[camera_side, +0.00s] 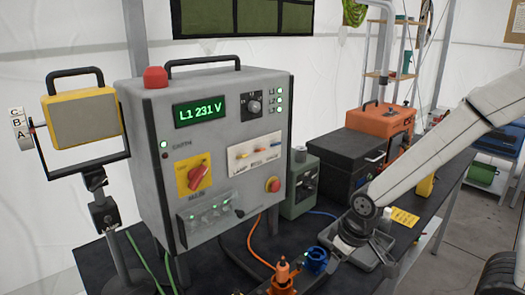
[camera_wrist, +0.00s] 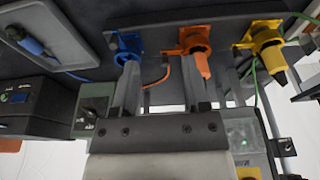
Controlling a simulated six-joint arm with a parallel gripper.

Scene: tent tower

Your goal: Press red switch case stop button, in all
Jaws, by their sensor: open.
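The grey switch case (camera_side: 150,150) stands on the dark table in the side view, with a lit green display reading "L1 231 V". In the side view my wrist is to the right of the case, low over the table and apart from the button; the fingertips are hard to make out. I cannot pick out the button in the wrist view.
A blue socket (camera_side: 316,261) and an orange plug (camera_side: 283,270) are in front of the case; a yellow socket (camera_wrist: 262,42) shows in the wrist view. A green box (camera_side: 300,185), black case (camera_side: 350,160) and grey tray (camera_side: 374,252) stand right. A yellow floodlight (camera_side: 85,120) stands left.

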